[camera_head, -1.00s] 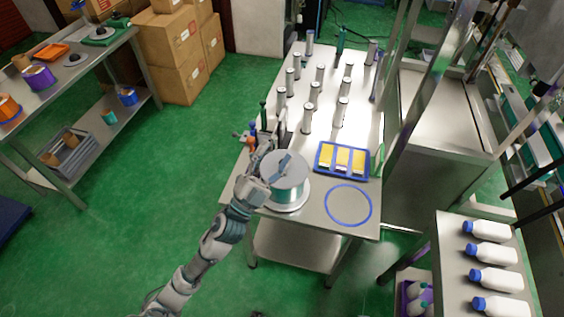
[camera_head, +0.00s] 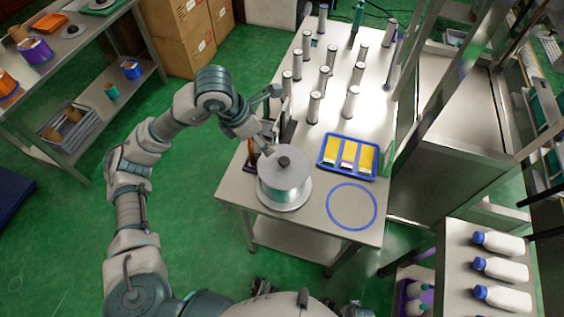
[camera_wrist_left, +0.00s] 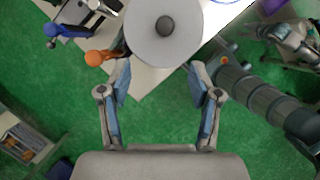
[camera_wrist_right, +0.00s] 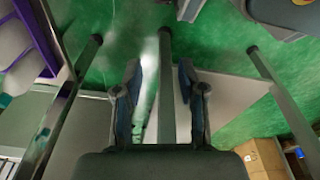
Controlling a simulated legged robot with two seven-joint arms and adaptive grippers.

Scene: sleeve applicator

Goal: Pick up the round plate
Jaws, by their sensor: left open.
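The grey round plate (camera_head: 284,162), with a dark knob at its centre, lies on top of a metallic drum (camera_head: 285,187) at the table's near left. In the left wrist view the plate (camera_wrist_left: 150,38) is at the top, with its knob in sight. My left gripper (camera_head: 268,143) is at the plate's far left edge in the head view. In the left wrist view my left gripper (camera_wrist_left: 159,76) is open and empty, its fingers just short of the plate's rim. In the right wrist view my right gripper (camera_wrist_right: 157,68) is open and empty, pointing at table legs and floor.
A blue tray (camera_head: 320,158) with yellow packs and a blue ring outline (camera_head: 376,210) lie right of the drum. Several upright metal cylinders (camera_head: 314,107) fill the far table. An orange-headed tool (camera_wrist_left: 97,57) stands close to my left gripper. White bottles (camera_head: 500,268) lie at right.

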